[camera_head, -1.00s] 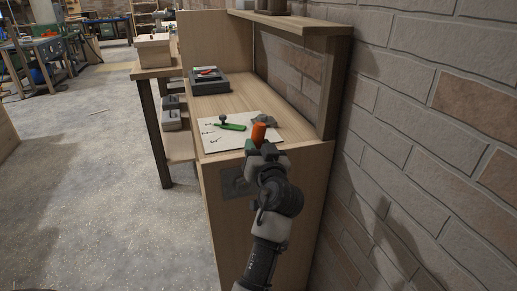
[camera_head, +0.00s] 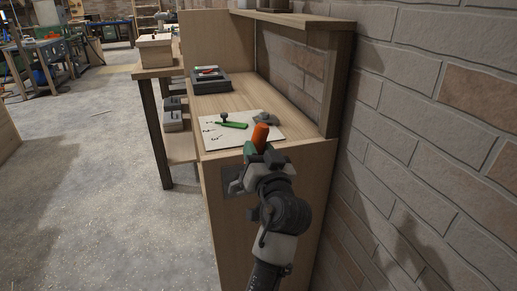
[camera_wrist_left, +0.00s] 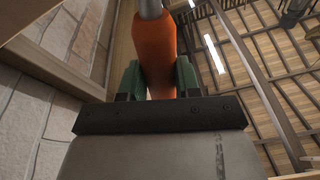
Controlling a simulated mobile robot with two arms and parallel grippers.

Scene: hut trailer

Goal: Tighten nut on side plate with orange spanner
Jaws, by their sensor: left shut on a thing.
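My left gripper (camera_head: 260,155) is shut on the orange spanner (camera_head: 260,134) in front of the bench's near side panel. In the left wrist view, the orange handle (camera_wrist_left: 154,45) stands between the green finger pads of the left gripper (camera_wrist_left: 158,82), with a grey metal shaft (camera_wrist_left: 150,8) beyond it. The grey side plate (camera_head: 232,188) is on the near side panel, just left of the gripper and partly covered by it. I cannot make out the nut. The spanner's working end is hidden in the head view.
A brick wall (camera_head: 430,130) stands close on the right. The floor (camera_head: 100,210) at left is open.

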